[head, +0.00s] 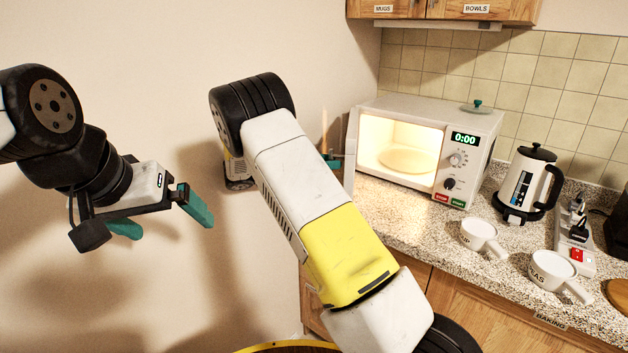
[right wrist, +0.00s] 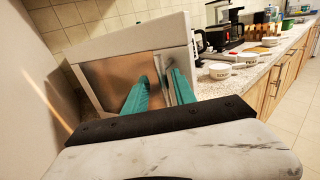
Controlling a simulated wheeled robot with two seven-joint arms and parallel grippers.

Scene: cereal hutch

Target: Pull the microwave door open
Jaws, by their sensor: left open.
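The white microwave (head: 425,110) stands on the counter with its lit inside and turntable showing in the head view. Its door (head: 351,150) is swung open to the left and shows nearly edge-on. In the right wrist view, the door's brownish panel (right wrist: 110,82) fills the middle. My right gripper (right wrist: 158,80) is at the door's free-edge side, its teal fingers apart around a narrow upright strip that looks like the handle. I cannot tell whether they grip it. In the head view my right forearm partly hides this gripper. My left gripper (head: 168,222) is open and empty, before the wall.
A kettle (head: 528,185), two white cups (head: 481,237) (head: 551,270) and a power strip (head: 575,240) stand right of the microwave. A teal-knobbed lid (head: 477,107) lies on its top. Cabinets (head: 455,10) hang above. The wall is close on the left.

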